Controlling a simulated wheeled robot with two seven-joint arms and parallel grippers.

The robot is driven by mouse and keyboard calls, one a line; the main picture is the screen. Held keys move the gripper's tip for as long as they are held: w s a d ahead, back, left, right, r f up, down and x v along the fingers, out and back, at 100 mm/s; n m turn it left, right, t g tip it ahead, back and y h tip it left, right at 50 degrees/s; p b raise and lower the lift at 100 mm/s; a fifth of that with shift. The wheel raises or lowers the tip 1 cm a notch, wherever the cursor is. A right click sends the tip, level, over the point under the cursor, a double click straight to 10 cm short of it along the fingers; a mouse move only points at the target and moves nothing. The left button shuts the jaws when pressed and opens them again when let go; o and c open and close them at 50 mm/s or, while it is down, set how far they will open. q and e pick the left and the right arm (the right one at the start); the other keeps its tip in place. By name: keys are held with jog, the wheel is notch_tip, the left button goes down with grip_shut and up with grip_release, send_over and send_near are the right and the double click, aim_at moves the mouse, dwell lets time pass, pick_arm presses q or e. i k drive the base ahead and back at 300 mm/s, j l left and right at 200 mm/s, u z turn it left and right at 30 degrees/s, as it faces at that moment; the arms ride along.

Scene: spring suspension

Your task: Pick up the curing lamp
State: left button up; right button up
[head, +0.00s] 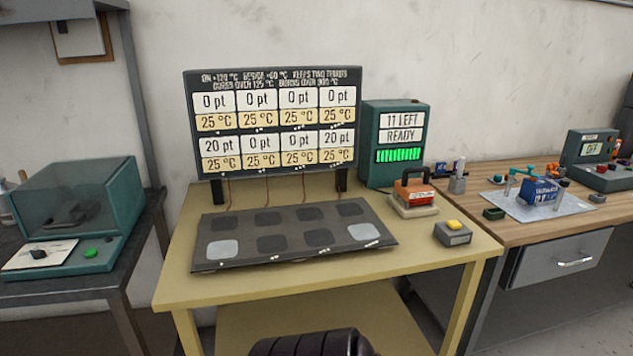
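An orange-red device with a dark arched handle, which looks like the curing lamp (414,188), stands upright on a pale base (414,210). It is on the right part of the yellow table (330,285), in front of the teal box with the "11 LEFT READY" display (397,145). Its handle is on top and nothing covers it. Neither of my grippers is in view.
A dark mat with grey squares (215,262) fills the table's middle, below a temperature board (270,76). A grey box with a yellow button (453,233) is right of the lamp. A teal glass-lidded machine (95,210) stands left, a wooden workbench (515,235) right.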

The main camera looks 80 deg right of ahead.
aim_at(409, 192)
jog(key=z, duration=3.35)
jog(key=i+l+u, duration=0.35)
jog(key=i+l, duration=0.6)
jog(key=l, duration=0.1)
